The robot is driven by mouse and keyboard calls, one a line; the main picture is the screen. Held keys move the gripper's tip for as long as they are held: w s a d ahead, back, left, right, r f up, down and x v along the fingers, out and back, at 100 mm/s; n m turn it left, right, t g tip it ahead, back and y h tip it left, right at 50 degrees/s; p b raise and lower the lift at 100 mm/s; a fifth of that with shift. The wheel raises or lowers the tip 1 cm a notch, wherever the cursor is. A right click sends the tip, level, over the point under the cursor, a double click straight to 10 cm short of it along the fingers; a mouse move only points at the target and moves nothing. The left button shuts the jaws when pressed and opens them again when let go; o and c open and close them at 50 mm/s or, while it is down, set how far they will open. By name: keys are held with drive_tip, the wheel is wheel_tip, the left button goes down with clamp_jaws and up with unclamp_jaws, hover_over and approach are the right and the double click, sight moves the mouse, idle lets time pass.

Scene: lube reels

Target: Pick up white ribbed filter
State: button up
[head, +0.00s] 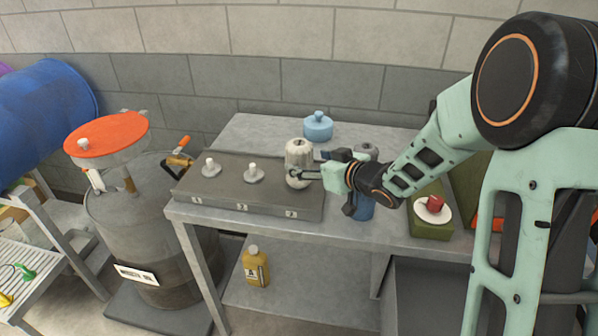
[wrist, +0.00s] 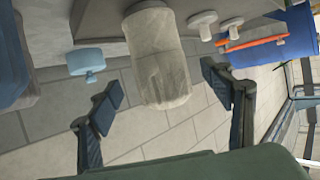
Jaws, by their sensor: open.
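The white ribbed filter (head: 298,152) stands upright on the right end of a dark grey block (head: 235,197), at the position marked 2. In the wrist view the filter (wrist: 158,70) appears large, between my two spread fingers. My gripper (head: 312,166) is open and reaches in from the right at the filter's height. One finger passes in front of the filter's lower part in the head view. I cannot tell whether either finger touches it.
Two small white posts (head: 252,172) stand left of the filter on the block. A light blue lidded jar (head: 318,128) stands behind it. A blue container (head: 364,207) is close under my wrist. A green box (head: 430,229) sits at the right.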

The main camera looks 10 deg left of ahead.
drive_tip(key=shift+p+x, duration=0.3)
drive_tip(key=shift+x, duration=2.3)
drive_tip(key=shift+r, duration=0.15)
drive_tip(key=c, duration=1.4)
